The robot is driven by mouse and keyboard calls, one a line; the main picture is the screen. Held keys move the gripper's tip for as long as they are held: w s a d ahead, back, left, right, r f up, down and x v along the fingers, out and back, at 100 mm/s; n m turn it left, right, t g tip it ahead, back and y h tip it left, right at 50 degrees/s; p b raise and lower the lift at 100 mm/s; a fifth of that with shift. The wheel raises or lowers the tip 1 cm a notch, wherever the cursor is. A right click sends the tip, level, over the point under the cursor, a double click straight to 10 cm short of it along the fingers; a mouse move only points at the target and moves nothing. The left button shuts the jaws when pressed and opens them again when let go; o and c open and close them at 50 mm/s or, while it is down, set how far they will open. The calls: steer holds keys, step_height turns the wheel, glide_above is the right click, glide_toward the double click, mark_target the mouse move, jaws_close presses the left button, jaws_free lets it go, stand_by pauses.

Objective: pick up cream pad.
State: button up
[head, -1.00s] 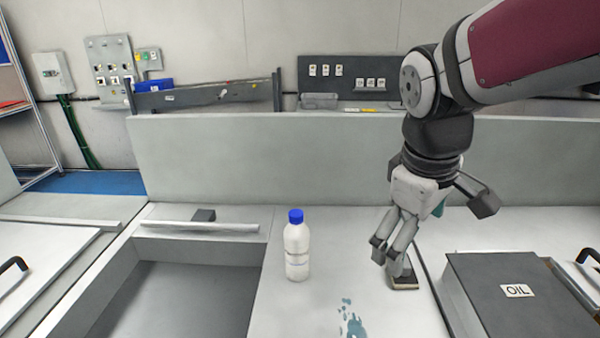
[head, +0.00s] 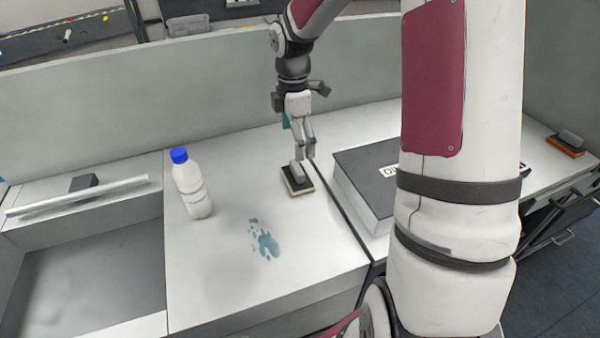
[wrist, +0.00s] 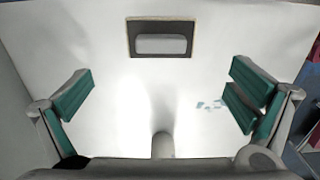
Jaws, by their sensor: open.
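The cream pad (head: 299,187) is a small block with a dark top, a cream lower edge and a grey handle, lying flat on the white worktop. It also shows in the wrist view (wrist: 160,53), top centre, handle lying across the picture. My gripper (head: 304,158) points down close above it, and its fingers partly overlap the handle in the head view. In the wrist view my gripper (wrist: 160,95) is open, with its green-lined fingers wide apart and nothing between them. The pad appears beyond the fingertips there. I cannot tell the exact height gap.
A white bottle with a blue cap (head: 190,184) stands left of the pad. A blue-green spill (head: 265,243) lies in front. A dark box (head: 372,172) stands close right of the pad. Another pad, orange-edged (head: 565,145), lies far right. A low partition (head: 120,95) runs behind.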

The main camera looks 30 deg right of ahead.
mark_target(298, 166)
steer(key=f, duration=1.1)
steer(key=shift+s+d, duration=0.1)
steer(key=shift+d, duration=0.1)
steer(key=c, duration=1.1)
